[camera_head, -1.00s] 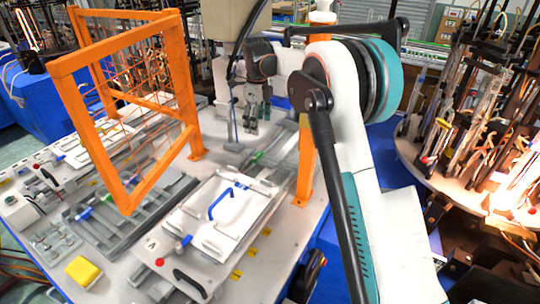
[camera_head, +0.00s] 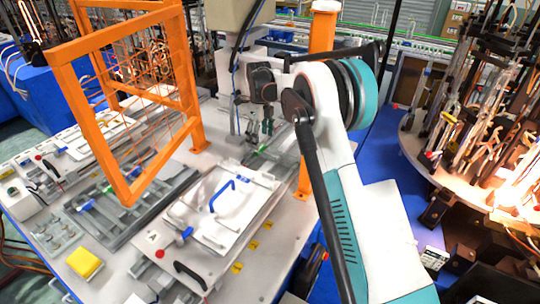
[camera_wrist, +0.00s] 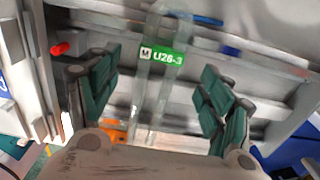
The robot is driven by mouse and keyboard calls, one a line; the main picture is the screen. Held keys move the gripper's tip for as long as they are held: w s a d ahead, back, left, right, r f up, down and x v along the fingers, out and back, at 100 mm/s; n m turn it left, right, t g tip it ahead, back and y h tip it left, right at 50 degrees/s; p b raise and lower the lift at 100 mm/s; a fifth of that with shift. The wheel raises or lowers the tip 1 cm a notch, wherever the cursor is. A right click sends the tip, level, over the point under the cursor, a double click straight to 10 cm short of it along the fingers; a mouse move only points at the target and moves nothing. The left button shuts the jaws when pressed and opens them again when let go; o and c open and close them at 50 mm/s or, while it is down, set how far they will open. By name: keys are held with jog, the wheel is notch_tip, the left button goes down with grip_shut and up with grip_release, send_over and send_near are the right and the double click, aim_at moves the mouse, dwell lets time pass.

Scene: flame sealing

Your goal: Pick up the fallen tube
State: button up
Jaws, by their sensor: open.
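My gripper (camera_wrist: 160,68) is open, with a visible gap on each side of the tube. In the head view my gripper (camera_head: 260,130) is just above the green label (camera_head: 262,149), behind the white fixture. The glass itself is hard to make out there. I cannot tell how far the tube lies below the fingertips.
A white fixture with a blue handle (camera_head: 222,194) stands in front of my gripper. An orange frame (camera_head: 66,88) with wire mesh rises to the left. An orange post (camera_head: 304,182) stands close on the right. A round table (camera_head: 425,160) with glassware is far right.

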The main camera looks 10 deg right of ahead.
notch_tip(320, 180, down, 5)
jog(key=shift+w+a+r+b, duration=0.1)
jog(key=shift+w+b, duration=0.05)
jog(key=shift+b, duration=0.25)
jog(key=shift+c, duration=0.3)
jog(key=shift+r, duration=0.1)
jog(key=c, duration=1.1)
